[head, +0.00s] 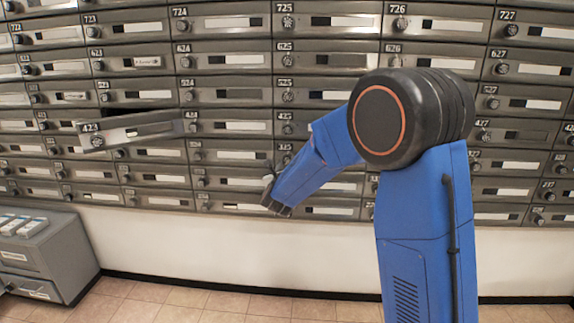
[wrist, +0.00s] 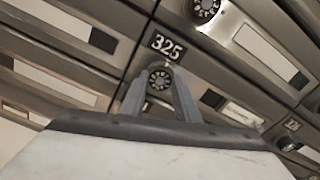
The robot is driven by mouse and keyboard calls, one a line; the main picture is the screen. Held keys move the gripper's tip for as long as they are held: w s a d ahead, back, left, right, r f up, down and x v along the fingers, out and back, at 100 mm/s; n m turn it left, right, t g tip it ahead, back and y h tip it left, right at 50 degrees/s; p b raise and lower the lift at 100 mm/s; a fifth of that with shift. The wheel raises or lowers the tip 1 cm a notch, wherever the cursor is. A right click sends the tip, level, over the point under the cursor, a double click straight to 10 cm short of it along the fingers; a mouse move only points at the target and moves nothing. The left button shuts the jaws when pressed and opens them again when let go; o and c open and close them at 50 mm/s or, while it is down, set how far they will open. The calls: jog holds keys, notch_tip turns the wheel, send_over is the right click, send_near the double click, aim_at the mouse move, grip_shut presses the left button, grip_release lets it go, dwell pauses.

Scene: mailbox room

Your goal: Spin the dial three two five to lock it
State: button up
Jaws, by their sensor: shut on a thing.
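The mailbox labelled 325 (wrist: 170,46) is in the middle of the wrist view. Its round dial (wrist: 159,79), with pale marks around its face, sits between the two grey fingers of my gripper (wrist: 160,95). The fingers are shut on the dial, one on each side. In the head view my gripper (head: 269,184) is at the lower rows of mailboxes, and my blue arm hides the dial and part of the mailbox. The door of 325 looks closed in the part that shows.
The mailbox door labelled 423 (head: 130,131) hangs open at the left and sticks out of the wall. Other closed mailboxes with dials surround 325. A grey cabinet (head: 48,255) stands at the lower left. The tiled floor (head: 230,304) is clear.

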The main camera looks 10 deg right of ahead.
jog(key=shift+f+m, duration=0.1)
jog(key=shift+m, duration=0.5)
jog(key=o, duration=1)
jog(key=shift+o, duration=0.2)
jog(key=v, duration=1.7)
jog(key=shift+s, duration=0.2)
